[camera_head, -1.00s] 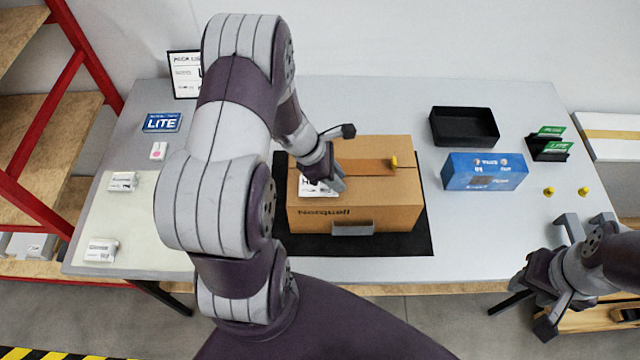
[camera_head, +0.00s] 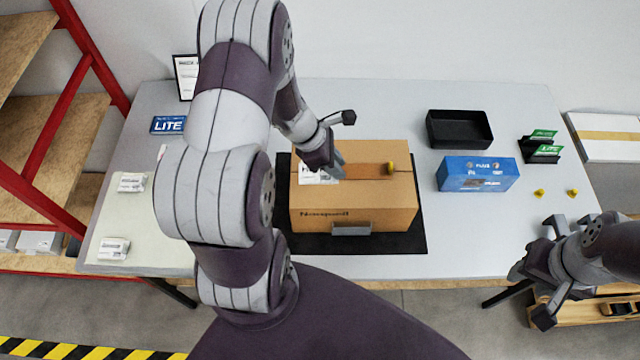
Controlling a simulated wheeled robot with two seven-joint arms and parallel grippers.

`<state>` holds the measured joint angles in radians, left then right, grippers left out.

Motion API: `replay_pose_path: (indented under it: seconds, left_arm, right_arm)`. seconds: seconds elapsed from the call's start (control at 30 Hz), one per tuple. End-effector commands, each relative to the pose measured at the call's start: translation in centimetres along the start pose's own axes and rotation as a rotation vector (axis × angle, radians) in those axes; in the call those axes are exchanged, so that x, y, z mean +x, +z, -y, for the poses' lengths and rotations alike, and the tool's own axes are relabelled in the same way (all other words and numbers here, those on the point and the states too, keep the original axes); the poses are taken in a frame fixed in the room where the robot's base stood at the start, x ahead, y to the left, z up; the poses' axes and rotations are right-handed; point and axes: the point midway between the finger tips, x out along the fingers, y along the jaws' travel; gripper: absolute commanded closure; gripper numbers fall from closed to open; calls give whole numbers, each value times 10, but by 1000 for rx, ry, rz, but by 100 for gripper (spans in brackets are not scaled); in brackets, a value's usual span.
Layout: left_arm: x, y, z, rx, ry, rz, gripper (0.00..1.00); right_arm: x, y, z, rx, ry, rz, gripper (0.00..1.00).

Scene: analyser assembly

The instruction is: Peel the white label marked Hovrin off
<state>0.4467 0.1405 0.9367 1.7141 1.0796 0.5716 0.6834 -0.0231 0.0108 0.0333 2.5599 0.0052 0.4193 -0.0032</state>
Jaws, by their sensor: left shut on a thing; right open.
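A closed cardboard box (camera_head: 360,212) lies on a black mat (camera_head: 411,240) in the middle of the table. A white label (camera_head: 312,176) is on the left part of its top; its print is mostly hidden by my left gripper and too small to read. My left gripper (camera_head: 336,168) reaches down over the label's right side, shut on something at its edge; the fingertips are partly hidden. My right gripper (camera_head: 552,270) is open and empty, off the table's front right.
A blue PLUS box (camera_head: 477,175), a black tray (camera_head: 459,129) and a holder with green cards (camera_head: 541,148) stand on the right. Yellow knobs (camera_head: 539,193) lie in front. A blue LITE box (camera_head: 168,125) and small white packs (camera_head: 114,249) are on the left.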

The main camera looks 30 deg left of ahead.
Motion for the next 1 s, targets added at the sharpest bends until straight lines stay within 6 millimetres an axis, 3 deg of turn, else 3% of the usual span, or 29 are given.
replay_pose_path:
  seconds: [0.33,0.83,1.0]
  left_arm:
    - [-3,2,0,0,0,0,100]
    - [-51,28,0,-1,0,0,100]
    - [-54,30,0,-1,0,0,100]
  right_arm:
    - [-3,0,0,0,0,0,57]
    - [-52,-6,0,0,0,0,57]
    - [-54,-6,0,0,0,0,57]
